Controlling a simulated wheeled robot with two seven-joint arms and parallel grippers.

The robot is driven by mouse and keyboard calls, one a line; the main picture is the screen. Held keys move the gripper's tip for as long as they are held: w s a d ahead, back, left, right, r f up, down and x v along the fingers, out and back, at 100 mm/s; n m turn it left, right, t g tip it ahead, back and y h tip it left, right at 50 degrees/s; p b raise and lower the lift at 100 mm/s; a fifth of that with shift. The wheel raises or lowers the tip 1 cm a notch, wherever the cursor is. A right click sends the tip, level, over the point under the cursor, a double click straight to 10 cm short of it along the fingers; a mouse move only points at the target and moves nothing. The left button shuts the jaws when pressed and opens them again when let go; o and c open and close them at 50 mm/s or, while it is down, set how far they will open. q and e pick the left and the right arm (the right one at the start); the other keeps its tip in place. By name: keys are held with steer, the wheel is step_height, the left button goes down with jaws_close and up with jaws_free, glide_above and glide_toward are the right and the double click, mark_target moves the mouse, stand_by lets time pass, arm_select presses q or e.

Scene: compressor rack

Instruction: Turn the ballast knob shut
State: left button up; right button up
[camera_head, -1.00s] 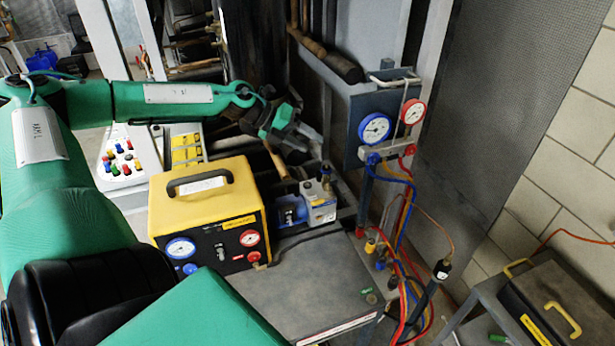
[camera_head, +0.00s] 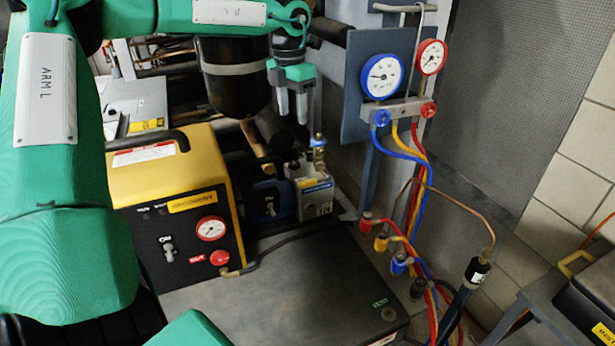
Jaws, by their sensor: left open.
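The vacuum pump (camera_head: 316,198), with a blue motor end and a pale grey body, stands behind the dark flat top beside the yellow recovery unit. A brass and blue fitting (camera_head: 318,148) stands upright on it. A small dark part (camera_head: 293,162) shows on the pump's top; I cannot tell for sure whether it is the ballast knob. My left gripper (camera_head: 292,112) points down above the pump, open and empty, with its fingertips apart from the pump and fitting. My right gripper is out of view.
The yellow recovery unit (camera_head: 150,175) stands left of the pump. A gauge manifold (camera_head: 405,108) with blue, yellow and red hoses hangs at the right. The dark flat top (camera_head: 290,290) in front is mostly clear. A dark cylinder (camera_head: 232,75) stands behind the gripper.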

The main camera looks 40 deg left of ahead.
arm_select(q)
steer(key=p, duration=0.1)
glide_toward(295, 163)
step_height(295, 163, down, 7)
steer(key=shift+d+r, duration=0.1)
steer(key=shift+w+f, duration=0.1)
steer(key=shift+f, duration=0.8)
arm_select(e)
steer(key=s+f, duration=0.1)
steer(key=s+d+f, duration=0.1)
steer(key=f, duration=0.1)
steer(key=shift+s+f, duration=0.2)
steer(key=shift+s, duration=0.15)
arm_select(q)
steer(key=c, duration=0.9)
steer(key=shift+c, duration=0.5)
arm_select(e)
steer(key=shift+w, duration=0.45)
